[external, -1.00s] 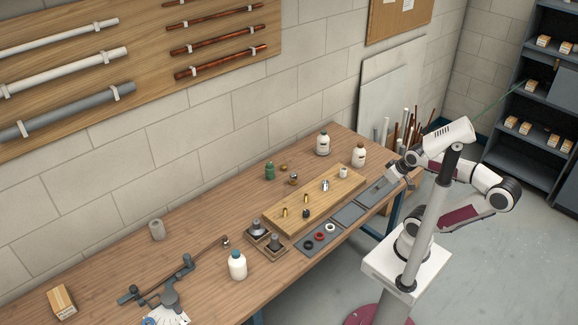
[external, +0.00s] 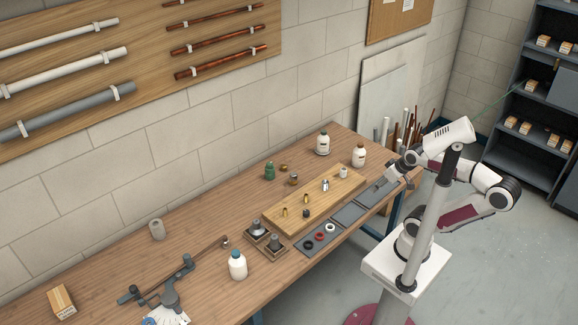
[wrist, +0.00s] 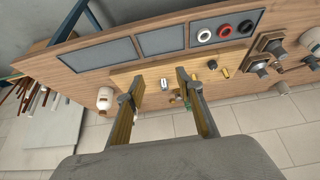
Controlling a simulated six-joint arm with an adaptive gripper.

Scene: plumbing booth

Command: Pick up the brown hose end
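I see no clearly brown hose in the views. Small brass-brown pieces are the likeliest match: one (external: 306,199) and another (external: 284,212) stand on the wooden board (external: 274,222). Two more brownish pieces, one (external: 283,167) and one (external: 293,180), sit behind the board. I cannot tell which is the hose end. A brass piece also shows in the wrist view (wrist: 226,72), right of my fingers. My gripper (wrist: 160,77) is open and empty above the board's end, with a silver fitting (wrist: 164,83) seen between its fingers. In the external view it is at the bench's right end.
Grey trays (external: 349,214) line the bench front; one holds black, red and white rings (external: 319,236).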

